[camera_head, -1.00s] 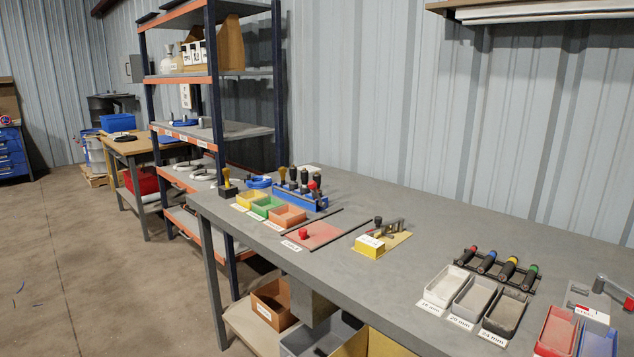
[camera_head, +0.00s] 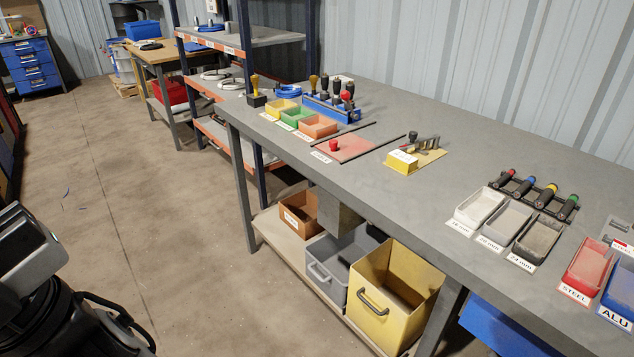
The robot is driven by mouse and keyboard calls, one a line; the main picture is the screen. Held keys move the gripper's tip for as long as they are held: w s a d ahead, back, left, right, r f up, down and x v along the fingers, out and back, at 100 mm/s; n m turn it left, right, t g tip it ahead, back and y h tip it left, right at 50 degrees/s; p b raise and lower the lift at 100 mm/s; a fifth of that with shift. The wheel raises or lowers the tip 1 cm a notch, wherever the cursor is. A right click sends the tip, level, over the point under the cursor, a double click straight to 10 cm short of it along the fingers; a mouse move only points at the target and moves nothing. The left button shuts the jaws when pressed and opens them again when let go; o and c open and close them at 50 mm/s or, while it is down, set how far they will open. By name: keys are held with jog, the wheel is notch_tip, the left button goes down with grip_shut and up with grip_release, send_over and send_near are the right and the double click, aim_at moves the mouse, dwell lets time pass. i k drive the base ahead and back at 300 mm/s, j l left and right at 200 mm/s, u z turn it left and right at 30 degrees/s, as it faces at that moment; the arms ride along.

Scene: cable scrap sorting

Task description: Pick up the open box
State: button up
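Several open-topped boxes are in view. A brown open box (camera_head: 299,214) with a white label stands on the shelf under the bench, at the left. To its right are a grey bin (camera_head: 325,267) with a front handle and a larger yellow bin (camera_head: 396,295) with a dark handle. I cannot tell from the frame which of them is the task's open box. Part of my arm, black and grey with cables, shows at the lower left, apart from all of them. My gripper's fingers are not in view.
The grey workbench (camera_head: 400,200) holds small colored trays, stamp-like tools, a red pad and labeled trays. A bench leg (camera_head: 441,325) stands right of the yellow bin. A blue bin (camera_head: 500,328) is partly visible below. Open concrete floor (camera_head: 170,260) lies left of the bench.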

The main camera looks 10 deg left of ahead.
aim_at(299, 211)
jog(key=z, duration=0.3)
jog(key=i+j+z, duration=0.1)
jog(key=j+z, duration=0.6)
jog(key=z, duration=0.2)
jog(key=j+z, duration=0.45)
jog(key=j, duration=0.55)
jog(key=j+z, duration=0.1)
jog(key=j, duration=0.25)
jog(key=k+j, duration=0.15)
jog(key=j, duration=0.15)
jog(key=k+j+z, duration=0.15)
jog(key=j, duration=0.2)
jog(key=k+j, duration=0.1)
jog(key=j, duration=0.4)
jog(key=k+j, duration=0.1)
jog(key=j, duration=0.4)
jog(key=k+j, duration=0.1)
jog(key=j, duration=0.45)
jog(key=k+j, duration=0.1)
jog(key=j, duration=0.4)
jog(key=i+j, duration=0.2)
jog(key=i, duration=0.2)
jog(key=i+j, duration=0.25)
jog(key=i, duration=0.15)
jog(key=i+l+z, duration=0.05)
